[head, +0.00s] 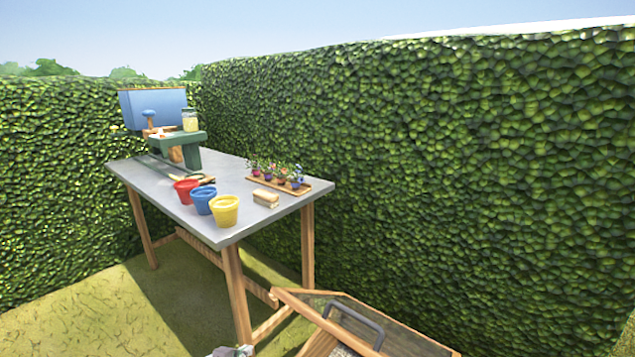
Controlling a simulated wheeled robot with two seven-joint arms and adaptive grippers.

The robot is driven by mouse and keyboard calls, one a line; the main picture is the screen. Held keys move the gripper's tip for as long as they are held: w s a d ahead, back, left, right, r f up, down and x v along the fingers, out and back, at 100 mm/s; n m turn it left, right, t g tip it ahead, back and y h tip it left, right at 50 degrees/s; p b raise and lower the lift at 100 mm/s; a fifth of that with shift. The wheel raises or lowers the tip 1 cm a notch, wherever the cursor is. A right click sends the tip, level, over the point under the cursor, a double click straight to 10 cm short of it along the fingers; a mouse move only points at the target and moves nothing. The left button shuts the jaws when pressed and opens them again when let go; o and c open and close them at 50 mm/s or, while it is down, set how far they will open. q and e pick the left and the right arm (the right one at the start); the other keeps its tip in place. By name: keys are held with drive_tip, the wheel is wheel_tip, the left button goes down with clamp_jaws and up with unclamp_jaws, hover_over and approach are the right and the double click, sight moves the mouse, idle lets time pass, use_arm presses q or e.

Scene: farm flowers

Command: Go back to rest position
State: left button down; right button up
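Neither of my grippers can be made out in the head view. A small grey and whitish shape is cut off by the bottom edge, left of centre; too little of it shows to tell what it is. The grey-topped work table (160,192) stands ahead of me to the left on wooden legs. On it, red (185,191), blue (202,201) and yellow (225,211) pots stand in a row near the front edge. A wooden tray (300,190) with several small potted flowers lies at the right edge.
A light wooden block (266,198) lies between pots and tray. A green stand (190,142) with a jar (190,121) and a blue panel (155,108) are at the back. A wooden-framed box with a dark handle (355,322) is low in front. Hedges (450,150) enclose the grass.

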use_arm(q)
drive_tip(key=s+d+f+g, duration=0.2)
drive_tip(key=s+f, duration=0.5)
drive_tip(key=s, duration=0.2)
drive_tip(key=s+d+f+g+p, duration=0.1)
drive_tip(key=s+d+f+g, duration=0.1)
drive_tip(key=s+f, duration=0.4)
drive_tip(key=s, duration=0.4)
drive_tip(key=shift+s+d+f+h, duration=0.15)
drive_tip(key=shift+d+f+h, duration=0.15)
drive_tip(key=shift+d+f, duration=0.1)
use_arm(e)
drive_tip(key=shift+d+f, duration=0.1)
use_arm(q)
drive_tip(key=shift+f+g+p, duration=0.2)
drive_tip(key=shift+g+p, duration=0.1)
drive_tip(key=shift+p, duration=0.3)
use_arm(e)
drive_tip(key=shift+f, duration=0.2)
